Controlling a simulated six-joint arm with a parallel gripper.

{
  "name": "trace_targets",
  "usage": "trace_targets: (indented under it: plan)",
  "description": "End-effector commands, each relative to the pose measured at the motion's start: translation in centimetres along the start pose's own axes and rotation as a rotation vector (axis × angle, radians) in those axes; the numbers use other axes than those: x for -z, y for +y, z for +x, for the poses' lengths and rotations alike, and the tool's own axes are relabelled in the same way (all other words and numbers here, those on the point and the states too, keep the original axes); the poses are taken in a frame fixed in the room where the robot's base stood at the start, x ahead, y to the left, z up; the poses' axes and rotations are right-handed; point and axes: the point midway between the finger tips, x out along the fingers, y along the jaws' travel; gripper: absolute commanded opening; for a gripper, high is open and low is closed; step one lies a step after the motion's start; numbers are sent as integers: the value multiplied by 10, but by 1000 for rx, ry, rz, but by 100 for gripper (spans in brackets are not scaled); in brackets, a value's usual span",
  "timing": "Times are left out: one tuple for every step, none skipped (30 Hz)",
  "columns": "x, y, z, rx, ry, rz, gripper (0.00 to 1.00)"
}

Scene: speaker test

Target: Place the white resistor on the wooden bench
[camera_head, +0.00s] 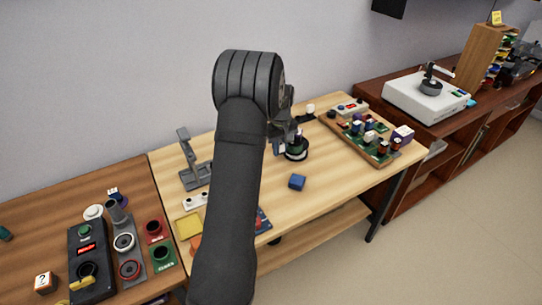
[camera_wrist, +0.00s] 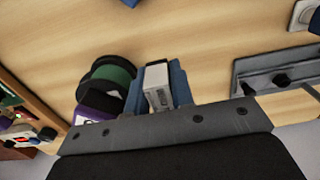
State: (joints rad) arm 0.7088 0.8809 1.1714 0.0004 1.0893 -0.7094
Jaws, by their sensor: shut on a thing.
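In the wrist view my gripper (camera_wrist: 161,78) has its two blue fingers closed on a white block with dark marks, which looks like the white resistor (camera_wrist: 157,90). The block is above the light wooden bench (camera_wrist: 205,35); I cannot tell how large the gap is or whether it touches. In the head view my gripper (camera_head: 284,134) is over the back middle of the bench (camera_head: 335,178), partly behind my own arm, and the held block cannot be made out there.
A black and green spool (camera_head: 296,150) stands close to my gripper. A blue cube (camera_head: 297,182) lies in front of it. A grey bracket (camera_head: 190,172) stands to the left. A wooden tray of components (camera_head: 383,161) is to the right. Bare bench lies around the blue cube.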

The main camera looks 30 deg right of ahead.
Motion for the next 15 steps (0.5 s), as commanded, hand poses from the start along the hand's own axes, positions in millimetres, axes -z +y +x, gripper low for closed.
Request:
trace_targets:
  plan:
    - [12, -6, 8, 1, -1, -5, 0]
    - [18, -9, 13, 1, -2, -4, 0]
    - [26, -12, 17, 1, -1, -4, 0]
    - [31, -14, 21, 1, -1, -4, 0]
    - [36, -16, 24, 1, -1, -3, 0]
    - [42, -19, 27, 0, 0, -2, 0]
    - [45, -20, 30, 0, 0, -2, 0]
    - [48, -22, 32, 0, -1, -2, 0]
    - [51, -23, 34, 0, 0, -2, 0]
    - [53, -23, 34, 0, 0, -1, 0]
    - [54, -24, 35, 0, 1, 0, 0]
    - [55, -24, 36, 0, 0, 0, 0]
    - [56, -24, 38, 0, 0, 0, 0]
    - [56, -25, 40, 0, 0, 1, 0]
    - [55, -25, 44, 1, -1, 1, 0]
